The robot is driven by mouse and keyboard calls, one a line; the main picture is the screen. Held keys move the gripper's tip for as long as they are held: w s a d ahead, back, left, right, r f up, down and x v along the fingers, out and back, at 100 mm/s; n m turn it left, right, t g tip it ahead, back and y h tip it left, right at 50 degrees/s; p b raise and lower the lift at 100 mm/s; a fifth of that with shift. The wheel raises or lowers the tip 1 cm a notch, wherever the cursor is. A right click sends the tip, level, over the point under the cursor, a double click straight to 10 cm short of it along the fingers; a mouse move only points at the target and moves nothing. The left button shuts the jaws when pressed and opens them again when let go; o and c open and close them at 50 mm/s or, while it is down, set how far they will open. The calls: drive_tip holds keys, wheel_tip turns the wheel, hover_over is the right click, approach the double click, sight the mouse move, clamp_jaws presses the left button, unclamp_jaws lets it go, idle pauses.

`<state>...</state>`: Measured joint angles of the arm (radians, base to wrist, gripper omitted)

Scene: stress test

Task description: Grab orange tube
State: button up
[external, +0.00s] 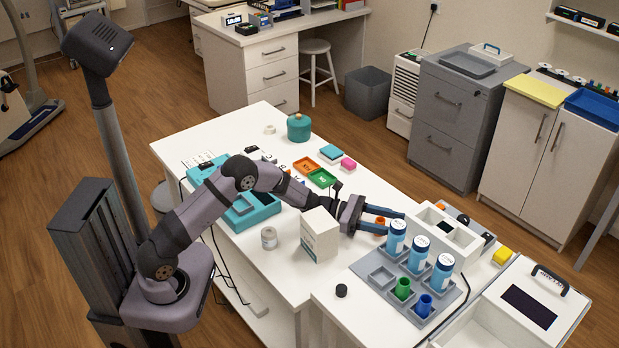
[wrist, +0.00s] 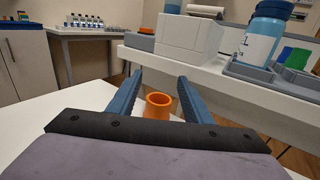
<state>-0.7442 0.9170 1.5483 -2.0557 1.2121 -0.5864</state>
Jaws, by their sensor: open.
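The orange tube (external: 380,226) is a short, hollow cylinder standing upright on the white table, partly hidden by my gripper in the external view. In the wrist view the orange tube (wrist: 159,105) shows its open top between my two blue fingers, with its lower part cut off by the gripper's dark front edge. My gripper (external: 402,220) is open, with nothing clamped in it. In the wrist view my gripper (wrist: 158,78) has one finger to the left and one to the right of the tube, with a gap on both sides.
A grey rack (external: 382,273) holds white-and-blue bottles (external: 396,238) and green and blue cups. A white box (external: 441,222) stands just beyond the fingertips. A white carton (external: 320,236) stands near my forearm. Bare white tabletop lies around the gripper's left side.

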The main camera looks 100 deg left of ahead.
drive_tip(key=shift+w, duration=0.2)
drive_tip(key=c, duration=1.1)
drive_tip(key=shift+r, duration=0.2)
wheel_tip(320, 180, up, 18)
drive_tip(key=shift+f, duration=0.15)
